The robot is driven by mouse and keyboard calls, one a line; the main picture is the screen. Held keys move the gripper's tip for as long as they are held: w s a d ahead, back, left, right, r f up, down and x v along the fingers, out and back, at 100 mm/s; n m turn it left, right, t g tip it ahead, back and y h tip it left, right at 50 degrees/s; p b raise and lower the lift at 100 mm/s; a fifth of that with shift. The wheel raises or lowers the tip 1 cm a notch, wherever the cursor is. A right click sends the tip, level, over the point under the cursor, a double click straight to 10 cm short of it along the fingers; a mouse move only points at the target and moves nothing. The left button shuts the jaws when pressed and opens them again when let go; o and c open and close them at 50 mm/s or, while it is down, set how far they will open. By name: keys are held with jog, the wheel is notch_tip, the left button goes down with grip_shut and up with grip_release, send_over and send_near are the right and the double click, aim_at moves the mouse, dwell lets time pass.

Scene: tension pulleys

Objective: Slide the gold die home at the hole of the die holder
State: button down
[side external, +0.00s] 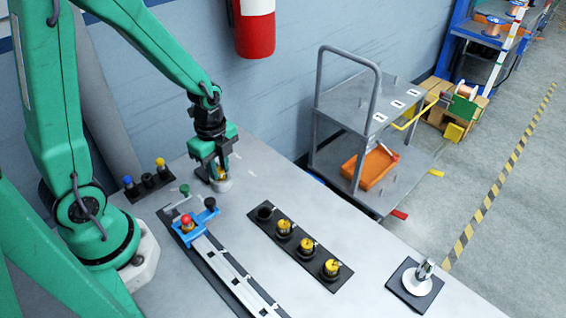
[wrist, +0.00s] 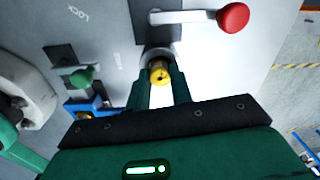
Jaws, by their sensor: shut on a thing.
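My gripper (side external: 220,172) is shut on the gold die. In the wrist view the gold die (wrist: 160,74) shows between the two dark green fingers (wrist: 160,92), with a dark hole in its face. In the side view only a bit of gold shows between the fingers.
A black rack (side external: 320,284) holds several black-and-gold pieces, with one empty socket. A blue clamp (side external: 196,228) on a rail lies in front of the gripper. A small rack (side external: 150,181) stands at left. A red-knobbed lever (wrist: 232,18) shows close to the holder.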

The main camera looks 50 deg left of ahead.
jog(key=c, duration=1.2)
grip_release()
jog(key=shift+o, duration=0.2)
jog(key=shift+r, duration=0.15)
jog(key=shift+r, duration=3.75)
jog(key=shift+s+d+r+n, duration=0.1)
jog(key=shift+r+n, duration=0.3)
jog(key=shift+r, duration=0.05)
jog(key=s+d+r+n+t, duration=0.1)
jog(key=s+r+n+t, duration=0.1)
jog(key=r+n, duration=0.4)
jog(key=s+d+r+n+t, duration=0.1)
jog(key=s+r+n+t, duration=0.2)
jog(key=r+n, duration=0.3)
jog(key=s+n, duration=0.1)
jog(key=n, duration=0.2)
jog(key=shift+s+d+r+t, duration=0.2)
jog(key=shift+s+d+t, duration=0.1)
jog(key=shift+d, duration=0.1)
